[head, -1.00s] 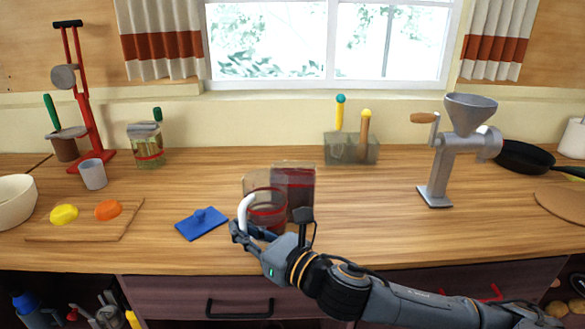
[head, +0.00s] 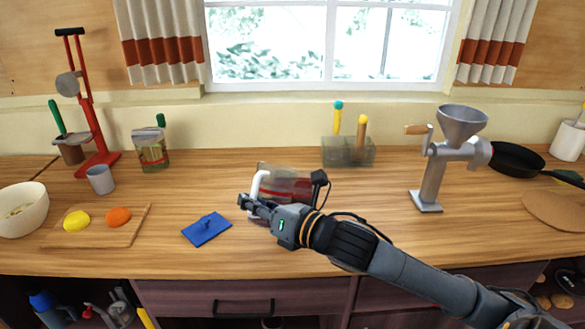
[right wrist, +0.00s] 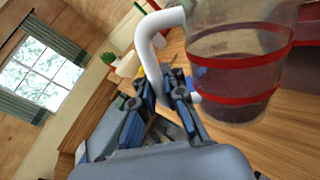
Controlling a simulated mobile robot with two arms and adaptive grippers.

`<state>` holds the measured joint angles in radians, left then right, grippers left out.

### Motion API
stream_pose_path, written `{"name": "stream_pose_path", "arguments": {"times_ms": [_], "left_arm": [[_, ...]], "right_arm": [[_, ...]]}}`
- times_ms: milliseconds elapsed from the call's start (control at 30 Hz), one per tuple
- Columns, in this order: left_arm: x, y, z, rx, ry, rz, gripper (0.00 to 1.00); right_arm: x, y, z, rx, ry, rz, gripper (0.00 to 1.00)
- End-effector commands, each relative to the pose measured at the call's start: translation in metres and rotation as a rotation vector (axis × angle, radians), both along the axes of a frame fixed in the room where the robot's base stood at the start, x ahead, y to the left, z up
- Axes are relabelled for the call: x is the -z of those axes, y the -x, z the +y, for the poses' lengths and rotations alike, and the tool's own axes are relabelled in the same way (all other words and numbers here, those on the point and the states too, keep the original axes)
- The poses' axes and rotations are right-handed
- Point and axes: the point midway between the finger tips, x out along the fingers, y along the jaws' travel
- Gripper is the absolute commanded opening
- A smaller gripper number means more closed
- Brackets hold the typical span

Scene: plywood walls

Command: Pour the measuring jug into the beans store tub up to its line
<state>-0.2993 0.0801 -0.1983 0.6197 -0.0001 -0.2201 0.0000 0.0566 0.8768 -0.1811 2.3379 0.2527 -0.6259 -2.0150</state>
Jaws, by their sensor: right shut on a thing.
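The measuring jug is clear, with red bands and a white handle (head: 257,186). My right gripper (head: 252,204) is shut on that handle. In the right wrist view the jug (right wrist: 238,75) holds dark contents in its lower part, with the handle (right wrist: 150,45) between the fingers. The clear beans store tub with its red line (head: 300,185) stands behind my gripper in the head view. Jug and tub overlap there, and my gripper and wrist hide their lower parts. I cannot tell whether they touch. My left gripper is not in view.
A flat blue piece with a knob (head: 207,229) lies left of my gripper. A board (head: 98,232) with yellow and orange pieces is farther left. A grey block with two handles (head: 347,152) stands behind, a grinder (head: 430,180) at right. The counter between is clear.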

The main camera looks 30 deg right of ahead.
Motion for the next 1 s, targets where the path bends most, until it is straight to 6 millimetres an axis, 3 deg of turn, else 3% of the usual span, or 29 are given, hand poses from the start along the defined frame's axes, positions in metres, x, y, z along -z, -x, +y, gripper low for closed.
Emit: {"name": "stream_pose_path", "arguments": {"times_ms": [33,300,400,1000], "left_arm": [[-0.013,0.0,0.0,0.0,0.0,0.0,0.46],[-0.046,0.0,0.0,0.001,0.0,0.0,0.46],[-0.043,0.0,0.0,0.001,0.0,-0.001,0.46],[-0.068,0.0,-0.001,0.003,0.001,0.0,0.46]], "right_arm": [[-0.014,-0.002,-0.003,0.001,-0.022,0.01,0.0],[-0.048,-0.009,-0.016,0.002,-0.141,0.076,0.0],[-0.042,-0.011,-0.018,0.0,-0.185,0.102,0.0],[-0.052,-0.018,-0.032,-0.002,-0.404,0.225,0.0]]}}
